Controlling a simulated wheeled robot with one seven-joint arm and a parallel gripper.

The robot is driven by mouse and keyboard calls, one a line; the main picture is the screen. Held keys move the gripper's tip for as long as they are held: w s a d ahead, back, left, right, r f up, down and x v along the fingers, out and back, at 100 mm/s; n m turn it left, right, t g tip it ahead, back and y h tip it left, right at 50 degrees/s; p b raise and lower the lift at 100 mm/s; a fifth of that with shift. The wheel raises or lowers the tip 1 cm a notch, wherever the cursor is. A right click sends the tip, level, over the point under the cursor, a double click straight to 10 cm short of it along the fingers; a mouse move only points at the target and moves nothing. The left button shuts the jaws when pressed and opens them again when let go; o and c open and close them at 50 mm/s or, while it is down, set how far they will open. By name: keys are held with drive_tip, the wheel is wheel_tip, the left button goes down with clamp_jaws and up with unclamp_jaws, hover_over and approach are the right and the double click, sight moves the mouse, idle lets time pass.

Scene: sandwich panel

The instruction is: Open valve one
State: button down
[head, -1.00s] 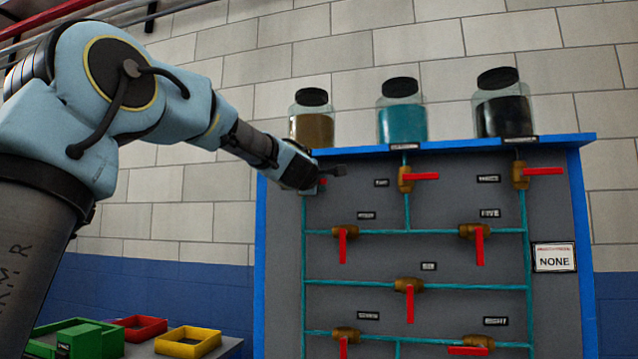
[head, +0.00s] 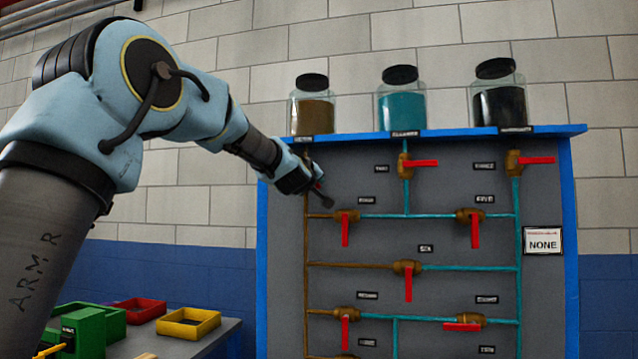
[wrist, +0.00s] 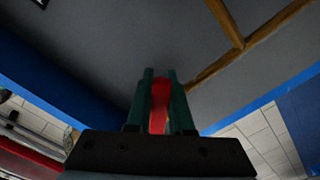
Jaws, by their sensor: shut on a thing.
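My gripper (head: 325,199) is at the upper left of the grey panel (head: 285,290), below the brown jar (head: 313,112). In the wrist view its two green fingers (wrist: 160,76) are closed around a red valve handle (wrist: 160,105). This is the top-left valve; my gripper hides its body in the head view. The pipe below it (head: 306,245) is brown. The other top valves, under the teal jar (head: 402,108) and the black jar (head: 499,104), have red handles pointing sideways to the right.
Lower valves (head: 408,278) with red handles sit on branching pipes, several with handles hanging down. A sign reading NONE (head: 543,240) is at the panel's right side. Red (head: 140,310) and yellow (head: 188,323) trays stand on a table at lower left.

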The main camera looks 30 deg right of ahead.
drive_tip(key=shift+w+a+f+m+b, duration=0.2)
drive_tip(key=shift+w+a+m+b, duration=0.25)
drive_tip(key=shift+m, duration=0.9)
drive_tip(key=shift+w+a+f+m+b, duration=0.25)
drive_tip(key=shift+w+a+m+b, duration=0.25)
drive_tip(key=shift+m, duration=0.9)
drive_tip(key=shift+w+a+f+m+b, duration=0.25)
drive_tip(key=shift+m+b, duration=0.35)
drive_tip(key=shift+m, duration=0.75)
drive_tip(key=shift+r, duration=0.1)
drive_tip(key=c, duration=0.8)
unclamp_jaws()
drive_tip(key=shift+a, duration=0.1)
drive_tip(key=b+v, duration=0.4)
drive_tip(key=v, duration=0.6)
drive_tip(key=shift+s+a, duration=0.25)
drive_tip(key=shift+s, duration=0.05)
